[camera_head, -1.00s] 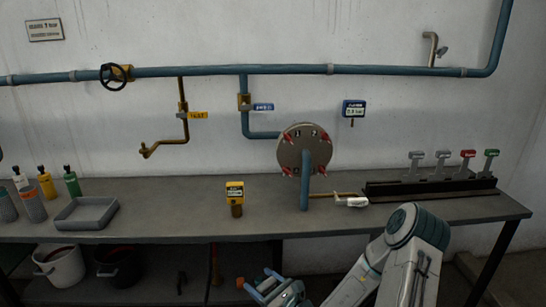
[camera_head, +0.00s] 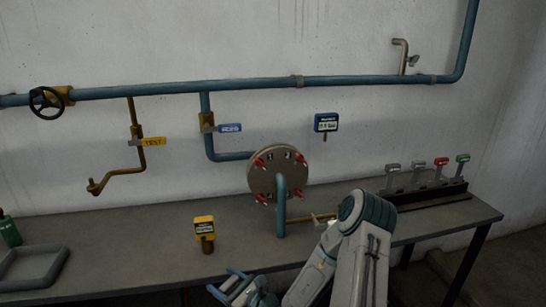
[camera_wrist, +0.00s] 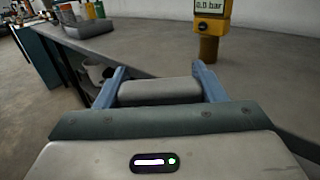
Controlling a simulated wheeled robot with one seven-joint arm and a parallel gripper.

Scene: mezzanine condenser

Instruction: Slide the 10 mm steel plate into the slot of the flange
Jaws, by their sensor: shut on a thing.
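The flange (camera_head: 262,176) is a round grey-brown disc with several red bolts, at the end of a blue pipe over the bench. Its slot is too small to make out. My gripper (camera_head: 234,285) is low in front of the bench edge, left of and below the flange. In the wrist view my gripper (camera_wrist: 160,77) has two blue fingers on either side of a smooth grey block (camera_wrist: 160,91). I cannot tell whether this block is the 10 mm steel plate. Several upright pieces with grey, red and green tops (camera_head: 441,162) stand in a black rack.
The bench (camera_head: 150,235) bears a yellow gauge (camera_head: 204,228) left of the flange and a grey tray (camera_head: 62,266) at far left. The black rack (camera_head: 455,190) is at right. A brass rod (camera_head: 300,219) sticks out beside the pipe. Bare bench lies between.

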